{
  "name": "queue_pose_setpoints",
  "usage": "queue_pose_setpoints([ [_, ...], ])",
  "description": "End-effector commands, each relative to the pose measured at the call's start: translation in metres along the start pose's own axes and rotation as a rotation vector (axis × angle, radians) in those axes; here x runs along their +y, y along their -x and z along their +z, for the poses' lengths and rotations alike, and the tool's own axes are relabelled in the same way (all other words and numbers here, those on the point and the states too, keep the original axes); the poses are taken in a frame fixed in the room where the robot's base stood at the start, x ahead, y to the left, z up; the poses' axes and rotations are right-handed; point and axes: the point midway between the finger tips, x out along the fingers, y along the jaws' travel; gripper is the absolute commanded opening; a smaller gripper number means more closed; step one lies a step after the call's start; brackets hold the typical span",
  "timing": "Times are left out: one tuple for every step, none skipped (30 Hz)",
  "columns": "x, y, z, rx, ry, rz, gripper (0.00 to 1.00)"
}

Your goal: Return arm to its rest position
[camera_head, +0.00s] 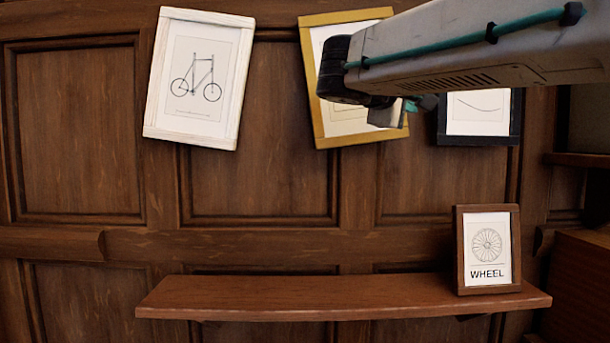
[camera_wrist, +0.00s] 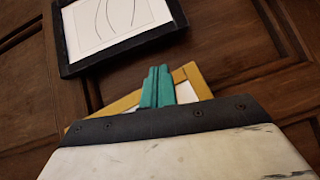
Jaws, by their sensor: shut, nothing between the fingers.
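My arm (camera_head: 480,50) reaches in from the upper right in the head view, with its wrist in front of the gold picture frame. My gripper (camera_wrist: 157,86) shows in the wrist view as two teal fingers close together, shut and empty. In the head view only a bit of its teal (camera_head: 428,102) shows beside the wrist. The gold frame (camera_head: 320,112) hangs tilted on the wall, partly hidden by my arm; in the wrist view its corner (camera_wrist: 192,78) shows beyond the fingers. I cannot tell the gap between fingers and frame.
A white frame with a bicycle drawing (camera_head: 150,100) hangs tilted at left. A black frame (camera_head: 515,120), partly behind my arm, also shows in the wrist view (camera_wrist: 130,45). A brown frame reading WHEEL (camera_head: 459,250) stands on the wooden shelf (camera_head: 300,293). The shelf's left and middle are bare.

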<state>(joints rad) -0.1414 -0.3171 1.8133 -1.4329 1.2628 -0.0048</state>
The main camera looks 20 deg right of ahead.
Motion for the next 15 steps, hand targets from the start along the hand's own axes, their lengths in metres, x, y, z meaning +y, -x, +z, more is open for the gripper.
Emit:
queue_pose_setpoints([
  [0.000,0.000,0.000,0.001,0.000,0.000,0.00],
  [-0.001,0.000,-0.001,0.001,-0.001,-0.003,0.00],
  [-0.003,0.000,-0.001,0.002,-0.004,-0.014,0.00],
  [-0.007,0.000,-0.001,0.003,-0.007,-0.029,0.00],
  [-0.015,0.000,-0.001,0.002,-0.007,-0.053,0.00],
  [-0.029,0.000,-0.001,0.001,-0.006,-0.093,0.00],
  [-0.043,0.000,0.000,-0.001,-0.005,-0.131,0.00],
  [-0.059,0.001,0.002,-0.004,-0.005,-0.177,0.00],
  [-0.083,0.003,0.008,-0.011,-0.009,-0.249,0.00],
  [-0.103,0.006,0.015,-0.018,-0.013,-0.310,0.00],
  [-0.124,0.010,0.022,-0.028,-0.019,-0.375,0.00],
  [-0.151,0.017,0.034,-0.044,-0.031,-0.463,0.00],
  [-0.172,0.023,0.044,-0.058,-0.041,-0.529,0.00],
  [-0.192,0.030,0.054,-0.073,-0.052,-0.595,0.00],
  [-0.218,0.042,0.067,-0.093,-0.068,-0.682,0.00],
])
